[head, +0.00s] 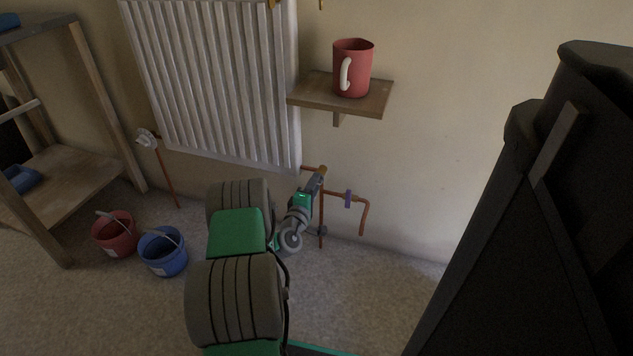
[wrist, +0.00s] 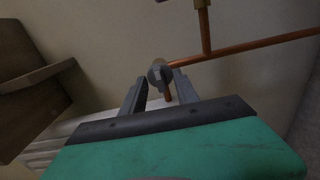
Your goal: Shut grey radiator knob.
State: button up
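The grey radiator knob (wrist: 158,73) sits at the end of a copper pipe, beside the radiator's lower right corner. In the wrist view it shows between the two fingertips of my gripper (wrist: 159,80). The fingers stand apart, one on each side of the knob. I cannot tell whether they press on it or leave a small gap. In the head view my gripper (head: 318,179) is at the top of the upright pipe, and its wrist and fingers mostly hide the knob.
The white radiator (head: 215,80) is on the wall. A shelf (head: 342,96) above the pipes holds a red mug (head: 353,70). Red (head: 116,238) and blue (head: 163,255) buckets stand left, near a wooden rack (head: 75,165).

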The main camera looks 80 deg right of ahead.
jog(key=w+a+b, duration=0.1)
jog(key=a, duration=1.1)
